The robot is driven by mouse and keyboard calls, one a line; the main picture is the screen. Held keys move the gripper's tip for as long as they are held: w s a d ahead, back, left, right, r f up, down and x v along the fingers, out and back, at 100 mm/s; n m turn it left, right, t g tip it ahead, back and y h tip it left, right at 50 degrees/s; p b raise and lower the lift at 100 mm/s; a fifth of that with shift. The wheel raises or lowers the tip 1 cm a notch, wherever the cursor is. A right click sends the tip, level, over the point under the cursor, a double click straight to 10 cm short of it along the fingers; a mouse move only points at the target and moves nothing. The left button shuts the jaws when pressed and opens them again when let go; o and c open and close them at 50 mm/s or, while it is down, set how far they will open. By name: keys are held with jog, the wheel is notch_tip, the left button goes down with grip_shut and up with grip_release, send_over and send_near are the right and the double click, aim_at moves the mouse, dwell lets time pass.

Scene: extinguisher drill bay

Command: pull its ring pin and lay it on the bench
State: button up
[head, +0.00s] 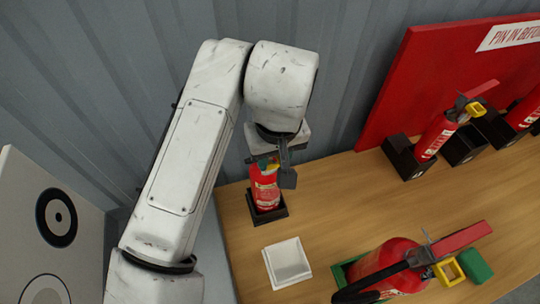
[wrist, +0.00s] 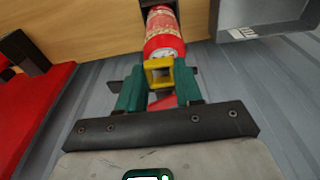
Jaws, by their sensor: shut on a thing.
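A small red extinguisher (head: 265,190) stands upright in a black holder (head: 268,215) on the bench (head: 330,215), below my arm. My gripper (head: 284,172) is at its top. In the wrist view the extinguisher (wrist: 164,35) lies just beyond my green fingers (wrist: 158,88). The yellow square ring of its pin (wrist: 158,64) sits between the fingers, and they are shut on it. I cannot tell whether the pin's shaft is still in the valve, because the fingers and ring cover it.
A white square tray (head: 287,262) lies on the bench in front of the holder. A larger extinguisher (head: 388,262) with a yellow ring (head: 448,271) lies at the front right. More extinguishers (head: 438,136) stand in black holders by a red board (head: 425,75). Bare bench lies between.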

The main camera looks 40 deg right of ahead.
jog(key=shift+s, duration=0.1)
grip_shut()
jog(key=shift+s+a+f, duration=0.1)
jog(key=shift+s+a, duration=0.15)
jog(key=shift+s, duration=0.5)
jog(key=shift+s+a+r, duration=0.1)
jog(key=shift+s+a, duration=0.2)
jog(key=shift+s, duration=0.5)
jog(key=shift+s+a+f, duration=0.1)
jog(key=shift+s+a, duration=0.15)
jog(key=shift+s, duration=0.5)
jog(key=shift+s, duration=0.1)
jog(key=s, duration=0.1)
jog(key=s+a+b, duration=0.1)
jog(key=shift+s, duration=0.3)
